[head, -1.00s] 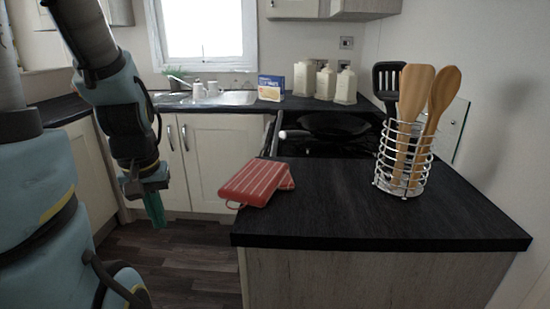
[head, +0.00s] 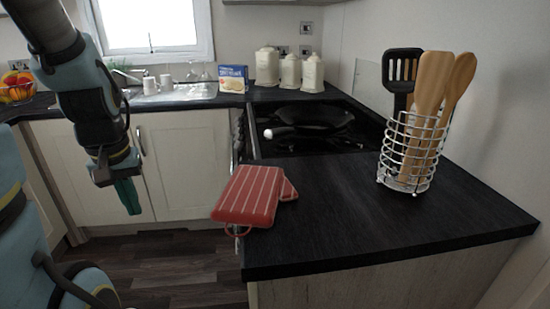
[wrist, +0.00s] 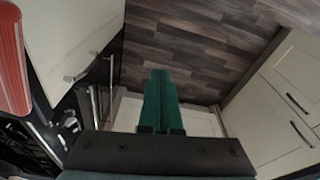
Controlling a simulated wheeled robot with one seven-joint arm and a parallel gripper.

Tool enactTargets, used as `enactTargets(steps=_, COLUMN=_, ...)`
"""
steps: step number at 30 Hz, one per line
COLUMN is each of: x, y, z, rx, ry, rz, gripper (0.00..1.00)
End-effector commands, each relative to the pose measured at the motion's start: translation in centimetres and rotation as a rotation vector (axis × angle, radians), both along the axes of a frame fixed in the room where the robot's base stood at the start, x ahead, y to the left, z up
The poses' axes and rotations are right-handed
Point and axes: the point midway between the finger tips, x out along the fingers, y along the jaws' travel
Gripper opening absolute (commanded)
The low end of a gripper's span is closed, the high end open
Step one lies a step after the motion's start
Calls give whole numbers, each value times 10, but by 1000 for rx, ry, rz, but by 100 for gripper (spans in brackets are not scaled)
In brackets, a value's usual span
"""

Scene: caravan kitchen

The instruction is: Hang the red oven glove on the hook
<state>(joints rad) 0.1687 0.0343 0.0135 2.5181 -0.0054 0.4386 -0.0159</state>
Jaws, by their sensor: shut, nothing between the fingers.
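The red oven glove (head: 248,196) with pale stripes lies on the near left corner of the dark worktop, partly over its edge, with a loop hanging at its lower left. Part of it shows at the left edge of the wrist view (wrist: 11,65). My gripper (head: 129,196) is left of the glove, over the floor, pointing down. Its green fingers (wrist: 161,100) are together and empty in the wrist view. I cannot make out a hook in these views.
A wire utensil holder (head: 408,155) with wooden spoons stands on the worktop (head: 350,215). A black pan (head: 313,118) sits on the hob behind the glove. Canisters (head: 290,70) and a blue box (head: 233,78) stand at the back. The floor (head: 165,265) between the cabinets is clear.

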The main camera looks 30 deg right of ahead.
Motion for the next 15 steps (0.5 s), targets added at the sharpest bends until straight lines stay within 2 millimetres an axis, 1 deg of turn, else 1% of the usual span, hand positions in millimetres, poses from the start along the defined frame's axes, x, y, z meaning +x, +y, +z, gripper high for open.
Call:
enactTargets(steps=8, x=20, y=-29, z=8, rx=-5, ry=-19, rz=-58, gripper=0)
enactTargets(steps=11, x=29, y=-45, z=12, rx=-8, ry=-27, rz=-85, gripper=0)
enactTargets(steps=15, x=42, y=-74, z=20, rx=-13, ry=-43, rz=-136, gripper=0)
